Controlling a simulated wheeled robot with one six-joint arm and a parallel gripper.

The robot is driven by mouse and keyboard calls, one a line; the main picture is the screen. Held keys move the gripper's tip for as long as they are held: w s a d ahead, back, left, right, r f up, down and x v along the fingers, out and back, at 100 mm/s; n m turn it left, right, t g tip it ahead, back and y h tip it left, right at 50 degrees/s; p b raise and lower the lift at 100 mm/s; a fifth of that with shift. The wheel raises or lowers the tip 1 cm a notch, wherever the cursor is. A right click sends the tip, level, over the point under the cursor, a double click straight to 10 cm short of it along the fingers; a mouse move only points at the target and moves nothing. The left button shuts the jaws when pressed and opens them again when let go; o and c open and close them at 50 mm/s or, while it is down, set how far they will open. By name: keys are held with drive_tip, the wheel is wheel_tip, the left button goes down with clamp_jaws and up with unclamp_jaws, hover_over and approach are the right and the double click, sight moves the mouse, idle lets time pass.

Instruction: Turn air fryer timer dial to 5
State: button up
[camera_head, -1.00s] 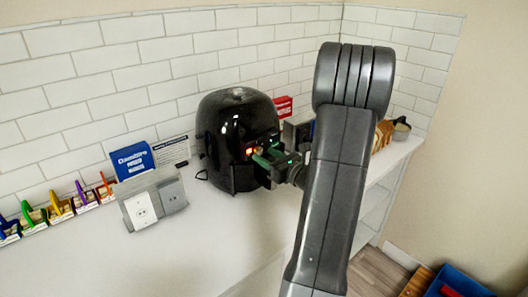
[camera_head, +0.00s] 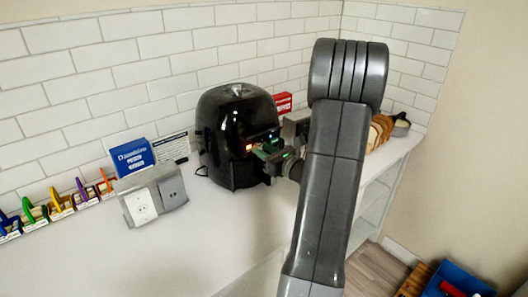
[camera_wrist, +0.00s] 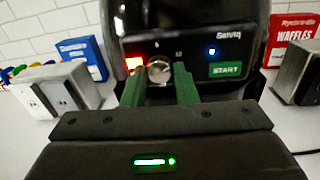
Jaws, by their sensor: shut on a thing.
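The black air fryer (camera_head: 226,119) stands on the white counter against the tiled wall. The wrist view shows its front panel (camera_wrist: 200,50) with a silver timer dial (camera_wrist: 159,69), a lit orange display to its left and a green START button (camera_wrist: 225,70) to its right. My gripper (camera_head: 268,150) is at the panel. In the wrist view my gripper's green fingers (camera_wrist: 160,88) sit on either side of the dial, shut on it. The marks around the dial are small and hard to read. The fingers hide the dial's lower sides.
A blue box (camera_head: 132,157) and a grey outlet block (camera_head: 154,197) stand left of the fryer. A red waffles box (camera_wrist: 292,40) and a metal appliance (camera_wrist: 298,75) are to its right. The counter in front (camera_head: 220,225) is clear.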

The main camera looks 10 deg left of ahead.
drive_tip(key=shift+f+b, duration=0.15)
drive_tip(key=shift+b, duration=0.2)
drive_tip(key=n+h+b, duration=0.1)
drive_tip(key=n+b, duration=1)
drive_tip(key=b, duration=0.6)
drive_tip(key=shift+r+n, duration=0.2)
drive_tip(key=shift+n, duration=0.1)
drive_tip(key=o, duration=1)
